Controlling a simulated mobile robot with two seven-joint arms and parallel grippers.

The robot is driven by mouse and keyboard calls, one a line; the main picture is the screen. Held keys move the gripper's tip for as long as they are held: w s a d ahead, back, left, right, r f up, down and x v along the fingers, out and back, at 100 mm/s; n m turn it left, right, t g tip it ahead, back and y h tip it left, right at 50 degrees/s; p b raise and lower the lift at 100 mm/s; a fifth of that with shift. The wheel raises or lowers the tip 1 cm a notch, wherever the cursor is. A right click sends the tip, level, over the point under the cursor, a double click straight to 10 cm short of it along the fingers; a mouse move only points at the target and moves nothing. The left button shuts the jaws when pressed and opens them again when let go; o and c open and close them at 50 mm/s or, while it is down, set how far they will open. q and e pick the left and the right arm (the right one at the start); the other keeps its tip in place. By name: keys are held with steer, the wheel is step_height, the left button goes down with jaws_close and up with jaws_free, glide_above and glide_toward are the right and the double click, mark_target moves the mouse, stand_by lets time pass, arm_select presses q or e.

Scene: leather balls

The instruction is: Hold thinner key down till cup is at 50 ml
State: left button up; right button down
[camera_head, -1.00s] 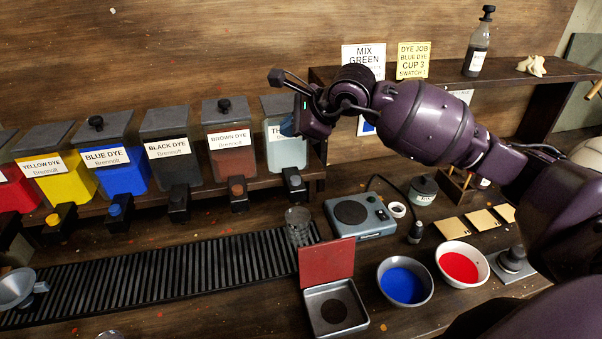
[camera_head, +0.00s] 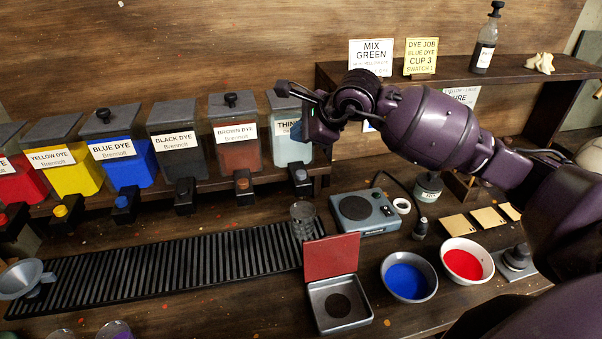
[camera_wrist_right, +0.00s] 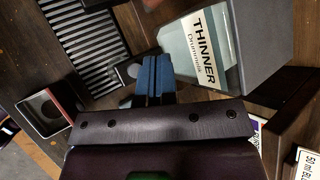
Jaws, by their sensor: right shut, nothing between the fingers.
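The thinner dispenser (camera_head: 293,143) is a clear tank of pale liquid at the right end of the dispenser row. Its grey-topped key (camera_head: 300,177) sticks out below the tank front. My right gripper (camera_head: 312,124) is in front of the tank's upper right, above the key. In the wrist view its blue fingers (camera_wrist_right: 153,77) are shut and empty, beside the thinner tank (camera_wrist_right: 205,50). My left gripper is out of view.
A scale (camera_head: 362,211) sits right of the cup. An open red-lidded tin (camera_head: 339,304), a blue bowl (camera_head: 408,280) and a red bowl (camera_head: 466,262) are in front. The brown dye dispenser (camera_head: 237,145) is close on the left. A shelf (camera_head: 440,78) spans the back right.

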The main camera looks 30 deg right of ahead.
mark_target(300, 174)
step_height(300, 174, down, 6)
steer(key=b, duration=0.2)
steer(key=shift+f+b, duration=0.15)
steer(key=shift+b, duration=0.25)
steer(key=shift+f, duration=0.35)
steer(key=shift+b, duration=0.3)
steer(key=shift+r, duration=0.1)
stand_by(0.8)
stand_by(0.3)
steer(key=shift+f+b, duration=0.5)
